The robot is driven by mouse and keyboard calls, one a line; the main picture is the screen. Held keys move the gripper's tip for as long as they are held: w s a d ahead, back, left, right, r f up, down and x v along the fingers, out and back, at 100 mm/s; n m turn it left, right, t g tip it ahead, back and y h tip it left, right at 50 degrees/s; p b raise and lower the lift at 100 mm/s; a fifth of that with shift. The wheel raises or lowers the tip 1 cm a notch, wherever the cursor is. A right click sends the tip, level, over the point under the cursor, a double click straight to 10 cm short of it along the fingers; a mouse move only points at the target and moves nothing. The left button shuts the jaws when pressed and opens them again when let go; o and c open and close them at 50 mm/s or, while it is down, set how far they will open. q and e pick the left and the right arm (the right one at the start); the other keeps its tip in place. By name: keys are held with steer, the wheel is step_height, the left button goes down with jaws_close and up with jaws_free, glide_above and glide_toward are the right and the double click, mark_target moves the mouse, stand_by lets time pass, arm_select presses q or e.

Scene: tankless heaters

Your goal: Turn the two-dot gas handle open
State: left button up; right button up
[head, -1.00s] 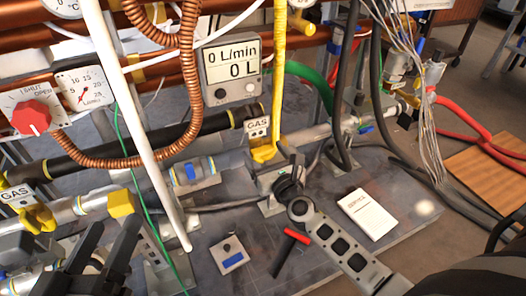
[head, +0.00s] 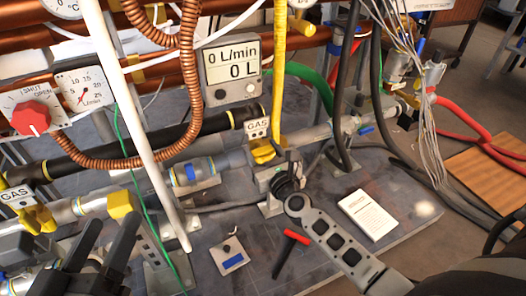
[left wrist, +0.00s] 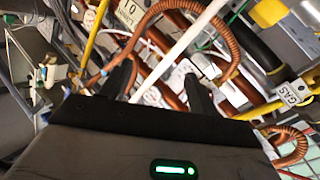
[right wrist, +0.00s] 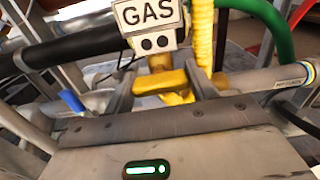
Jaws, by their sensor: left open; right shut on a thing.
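The GAS tag with two dots (right wrist: 149,24) hangs above a yellow handle (right wrist: 160,84) in the right wrist view. In the head view the same tag (head: 257,126) and yellow handle (head: 262,152) are at the middle, beside a yellow hose. My right gripper (head: 283,168) is at this handle. In the right wrist view its fingers (right wrist: 164,88) are on either side of the handle, shut on it. The far part of the handle is partly hidden by the fingers. My left gripper (head: 106,240) is open and empty at the lower left; it also shows in the left wrist view (left wrist: 158,82).
Another GAS tag (head: 18,197) with a yellow handle (head: 38,217) is near my left gripper. A white pipe (head: 138,130) slants between my arms. A red-handled tool (head: 296,237), a white booklet (head: 367,214) and a small switch box (head: 229,254) lie on the grey board.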

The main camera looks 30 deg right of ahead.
steer(key=n, duration=0.4)
steer(key=shift+n+p, duration=0.3)
steer(key=shift+p, duration=0.1)
steer(key=shift+n, duration=0.8)
steer(key=n+p, duration=0.1)
steer(key=n, duration=0.1)
steer(key=shift+a+n, duration=0.1)
steer(key=shift+n, duration=0.3)
steer(key=shift+n+p, duration=0.35)
steer(key=shift+n, duration=0.55)
steer(key=shift+n+p, duration=0.3)
steer(key=shift+n, duration=0.6)
steer(key=n+p, duration=0.1)
steer(key=n, duration=0.1)
steer(key=shift+f+n, duration=0.1)
steer(key=shift+n, duration=0.3)
arm_select(q)
steer(key=shift+s+a+f+g+y, duration=0.15)
steer(key=shift+s+f+g+y, duration=0.25)
steer(key=shift+f, duration=0.3)
steer(key=shift+s+a+f+g+y, duration=0.1)
steer(key=shift+s+f+g+y, duration=0.1)
steer(key=shift+f+g+y, duration=0.35)
arm_select(e)
steer(key=shift+n, duration=0.7)
arm_select(q)
steer(key=shift+f, duration=0.2)
